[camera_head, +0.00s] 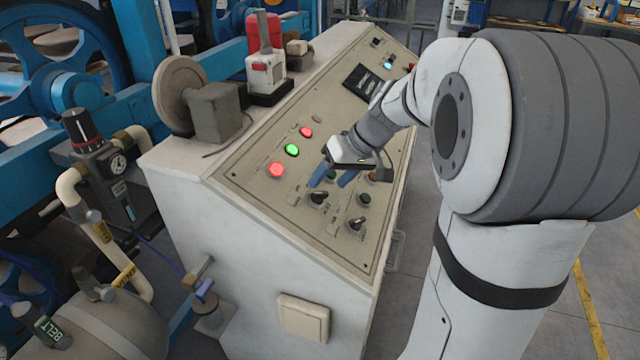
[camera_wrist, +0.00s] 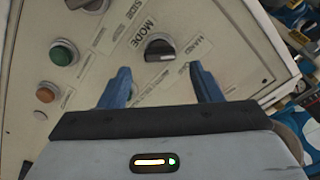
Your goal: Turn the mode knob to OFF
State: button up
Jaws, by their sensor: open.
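The mode knob (camera_wrist: 158,47) is a dark round selector with a raised grey bar, on the panel beside the printed word MODE in the wrist view. Its bar lies roughly sideways in that view, with the word HAND to its right; I cannot make out an OFF label. The knob also shows in the head view (camera_head: 318,196). My gripper (camera_wrist: 160,70) is open and empty, with its two blue fingers apart. The knob appears just beyond the gap between the fingertips. In the head view my gripper (camera_head: 331,182) hovers close to the knob; contact is not visible.
The sloped control panel (camera_head: 245,187) has a second dark knob (camera_head: 355,222), a green button (camera_wrist: 64,52) and an orange button (camera_wrist: 45,92) near the mode knob. Lit red and green lamps (camera_head: 292,150) lie to the left. A red-and-white device (camera_head: 265,60) stands on top.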

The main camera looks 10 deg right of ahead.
aim_at(321, 191)
jog(key=shift+x, duration=1.9)
